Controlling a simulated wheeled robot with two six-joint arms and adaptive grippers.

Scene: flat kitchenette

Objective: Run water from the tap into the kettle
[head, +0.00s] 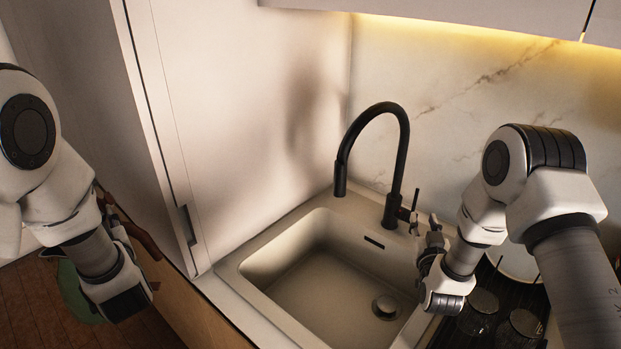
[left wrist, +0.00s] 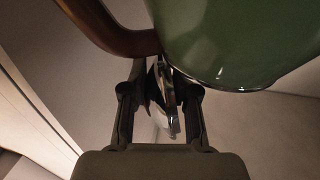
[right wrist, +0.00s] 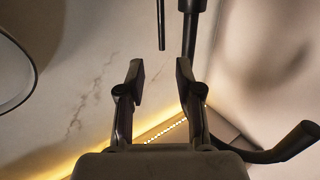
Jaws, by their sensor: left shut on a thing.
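The green kettle (head: 78,290) hangs at the lower left in the head view, mostly hidden behind my left arm. Its green body (left wrist: 235,40) and brown handle (left wrist: 115,30) fill the top of the left wrist view. My left gripper (head: 118,232) is shut on the kettle, at a shiny metal part by the handle (left wrist: 167,95). The black tap (head: 402,135) arches over the sink (head: 290,285), its spout above the basin. My right gripper (head: 424,226) is open beside the tap's base, near the thin lever (head: 415,199). In the right wrist view the lever (right wrist: 161,25) stands beyond the open fingers (right wrist: 158,85).
A tall white cabinet (head: 225,110) stands left of the sink, between the kettle and the basin. A dark rack with glasses (head: 483,300) and a white round vessel (head: 515,262) is right of the sink, under my right arm. The basin is empty.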

